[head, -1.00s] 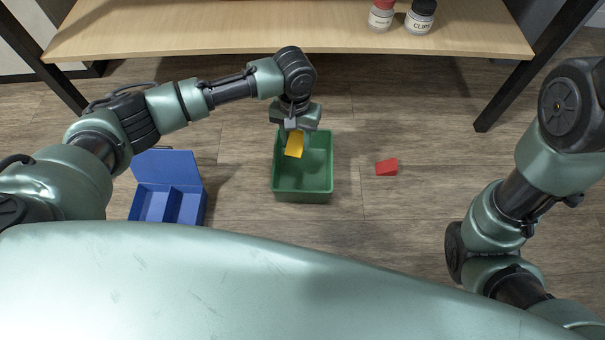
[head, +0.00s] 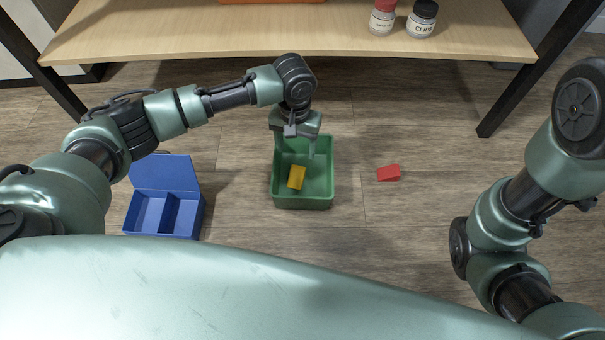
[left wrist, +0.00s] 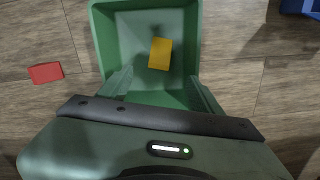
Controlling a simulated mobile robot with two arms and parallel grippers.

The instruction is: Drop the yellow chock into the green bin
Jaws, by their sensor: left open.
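The yellow chock (head: 296,177) lies inside the green bin (head: 302,203), on its floor. In the left wrist view the yellow chock (left wrist: 160,53) rests apart from the fingers, within the green bin (left wrist: 103,38). My left gripper (head: 296,150) is open and empty, above the far part of the bin. Its two fingers also show in the left wrist view (left wrist: 160,88), spread wide. My right gripper is out of view; only part of the right arm shows.
A red block (head: 388,173) lies on the wooden floor right of the bin. A blue open box (head: 165,175) with compartments stands to the left. A wooden shelf (head: 280,40) with jars (head: 421,20) spans the back. Floor between the bin and red block is clear.

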